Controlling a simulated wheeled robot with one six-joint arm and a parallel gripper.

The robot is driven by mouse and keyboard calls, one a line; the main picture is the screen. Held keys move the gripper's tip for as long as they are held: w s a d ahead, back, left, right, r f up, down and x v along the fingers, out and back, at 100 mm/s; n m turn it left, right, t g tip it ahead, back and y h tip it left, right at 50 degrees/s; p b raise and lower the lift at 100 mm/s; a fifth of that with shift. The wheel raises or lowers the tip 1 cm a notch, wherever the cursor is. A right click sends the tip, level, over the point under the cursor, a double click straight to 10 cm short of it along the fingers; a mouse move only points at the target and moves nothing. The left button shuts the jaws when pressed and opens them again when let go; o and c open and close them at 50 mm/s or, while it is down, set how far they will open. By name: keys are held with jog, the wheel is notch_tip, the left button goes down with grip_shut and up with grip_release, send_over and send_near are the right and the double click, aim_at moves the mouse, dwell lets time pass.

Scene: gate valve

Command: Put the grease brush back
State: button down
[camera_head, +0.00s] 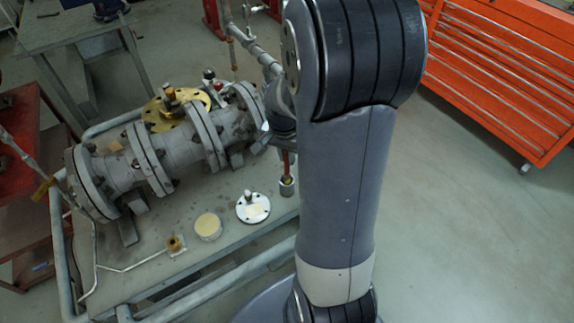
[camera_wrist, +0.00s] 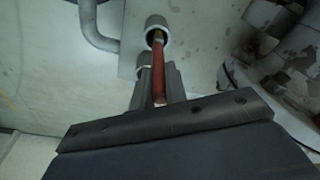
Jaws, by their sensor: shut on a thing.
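The grease brush (camera_head: 285,165) has a red handle and points down at a small grey metal cup (camera_head: 287,188) on the bench. In the wrist view the brush (camera_wrist: 158,73) runs from my gripper to the mouth of the cup (camera_wrist: 156,24), where its yellowish end meets the opening. How deep the tip sits in the cup is hard to tell. My gripper (camera_wrist: 150,85) is shut on the handle, above the cup. In the head view my arm hides most of the gripper and the upper handle.
A flanged grey valve body (camera_head: 175,142) with a yellow flange (camera_head: 172,110) lies left of the cup. A round tin (camera_head: 208,227), a disc with a pale patch (camera_head: 254,208) and a brass nut (camera_head: 174,243) are on the bench. A red tool cabinet (camera_head: 500,75) stands right.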

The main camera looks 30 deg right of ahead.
aim_at(287, 174)
jog(key=shift+f, duration=1.85)
jog(key=shift+f, duration=0.2)
jog(key=c, duration=1.4)
grip_release()
jog(key=shift+r, duration=0.2)
notch_tip(287, 174, up, 12)
jog(key=a, duration=0.1)
jog(key=shift+s, duration=0.45)
jog(key=shift+a, duration=0.1)
